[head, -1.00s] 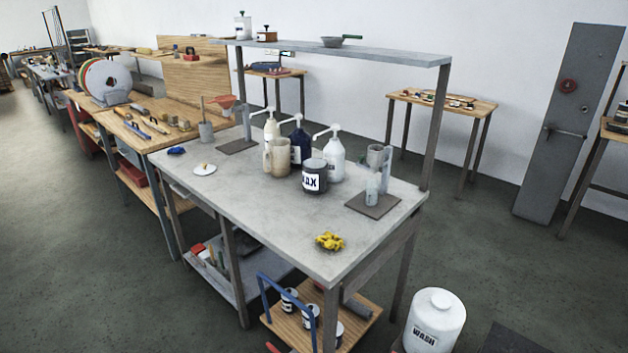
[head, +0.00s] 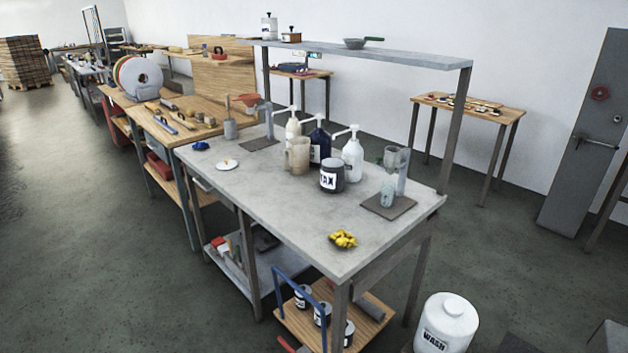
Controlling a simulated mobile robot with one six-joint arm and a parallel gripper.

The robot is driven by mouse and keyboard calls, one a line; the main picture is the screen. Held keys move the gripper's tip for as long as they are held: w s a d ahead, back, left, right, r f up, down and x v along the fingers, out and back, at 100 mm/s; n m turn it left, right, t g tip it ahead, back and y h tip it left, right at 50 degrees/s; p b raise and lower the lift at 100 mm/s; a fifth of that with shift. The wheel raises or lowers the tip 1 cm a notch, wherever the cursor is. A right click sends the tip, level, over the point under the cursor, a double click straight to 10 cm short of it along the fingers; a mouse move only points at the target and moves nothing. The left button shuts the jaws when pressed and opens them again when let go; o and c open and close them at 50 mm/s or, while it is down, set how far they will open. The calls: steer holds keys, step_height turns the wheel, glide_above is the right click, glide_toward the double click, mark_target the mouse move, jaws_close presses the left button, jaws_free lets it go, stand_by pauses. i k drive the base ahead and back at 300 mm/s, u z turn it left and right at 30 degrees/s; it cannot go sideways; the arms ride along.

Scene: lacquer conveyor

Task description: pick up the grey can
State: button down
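A dark grey can (head: 332,176) with a white label ending in "AX" stands upright on the grey workbench (head: 285,225). It is in front of the white pump bottle (head: 352,158) and to the right of the beige jug (head: 298,156). Several smaller dark cans with white labels, one of them here (head: 322,314), stand on the low wooden cart (head: 295,322) under the near end of the bench. My gripper is not in view.
A yellow crumpled cloth (head: 343,239) lies near the bench's front corner. A raised shelf (head: 360,55) on posts spans the back of the bench. A white "WASH" drum (head: 446,322) stands on the floor at the right. The floor (head: 110,250) on the left is clear.

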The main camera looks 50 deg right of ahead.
mark_target(332, 169)
steer(key=u, duration=0.7)
steer(key=i, duration=1.55)
steer(key=u, duration=0.75)
steer(key=k, duration=0.15)
steer(key=z, duration=3.3)
